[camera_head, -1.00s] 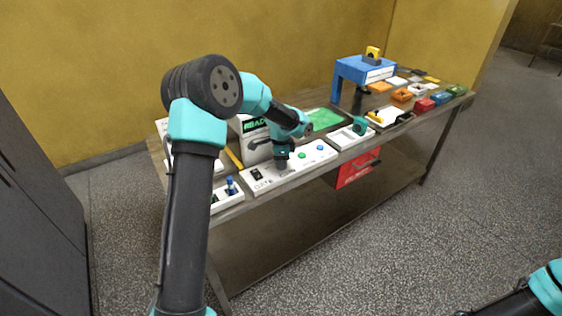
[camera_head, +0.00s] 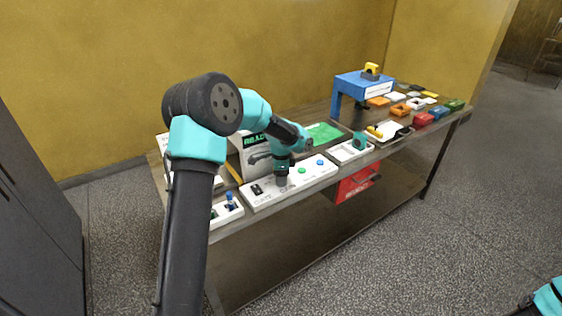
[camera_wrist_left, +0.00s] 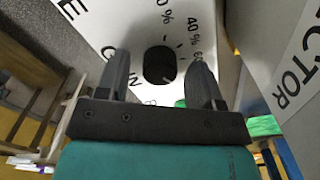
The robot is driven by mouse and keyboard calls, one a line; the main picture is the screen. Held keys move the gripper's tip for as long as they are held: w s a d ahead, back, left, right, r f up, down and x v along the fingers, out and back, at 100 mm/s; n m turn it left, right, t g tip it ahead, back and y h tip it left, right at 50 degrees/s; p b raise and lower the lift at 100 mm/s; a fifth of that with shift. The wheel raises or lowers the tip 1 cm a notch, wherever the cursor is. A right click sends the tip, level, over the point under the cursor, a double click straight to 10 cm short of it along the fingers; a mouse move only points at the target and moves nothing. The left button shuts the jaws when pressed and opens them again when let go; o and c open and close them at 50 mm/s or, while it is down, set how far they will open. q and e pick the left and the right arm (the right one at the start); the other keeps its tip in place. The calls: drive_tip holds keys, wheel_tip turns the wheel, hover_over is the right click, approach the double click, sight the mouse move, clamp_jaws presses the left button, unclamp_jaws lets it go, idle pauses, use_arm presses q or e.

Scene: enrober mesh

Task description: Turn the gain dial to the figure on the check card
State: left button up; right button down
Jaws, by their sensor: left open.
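The gain dial is a black round knob (camera_wrist_left: 160,65) on a white panel, with percent figures and part of the word GAIN printed around it. My left gripper (camera_wrist_left: 172,82) is open, with one finger on each side of the dial; I cannot tell whether they touch it. In the head view the left gripper (camera_head: 282,180) points down at the white control panel (camera_head: 262,197) and hides the dial. The dial's pointer setting is not clear to me. I cannot make out the check card. My right gripper is outside the views.
A green button (camera_head: 301,170) and a blue button (camera_head: 320,161) sit right of the gripper on the panel. A lettered box (camera_head: 257,158) stands close behind. A small unit with a blue lever (camera_head: 229,199) is at left. A blue stand (camera_head: 362,84) and several coloured blocks fill the far end.

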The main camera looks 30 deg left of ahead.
use_arm(q)
wheel_tip(320, 180, up, 17)
idle(0.5)
idle(0.4)
drive_tip(key=s+d+f+n+h, duration=0.1)
drive_tip(key=s+d+f+n, duration=0.2)
drive_tip(key=d+f, duration=0.7)
drive_tip(key=s+d+f+n+h, duration=0.2)
drive_tip(key=s+d+f, duration=0.15)
drive_tip(key=f, duration=1.25)
drive_tip(key=s+d+f+n, duration=0.1)
drive_tip(key=s+f+n, duration=0.3)
drive_tip(key=s+f, duration=0.3)
drive_tip(key=s+d+f+n, duration=0.2)
drive_tip(key=s+f+n, duration=0.2)
drive_tip(key=s+f, duration=0.4)
drive_tip(key=s, duration=0.6)
drive_tip(key=shift+s+d+f+t+h, duration=0.15)
drive_tip(key=shift+s+f+t+h, duration=0.15)
drive_tip(key=shift+s+t+h, duration=0.1)
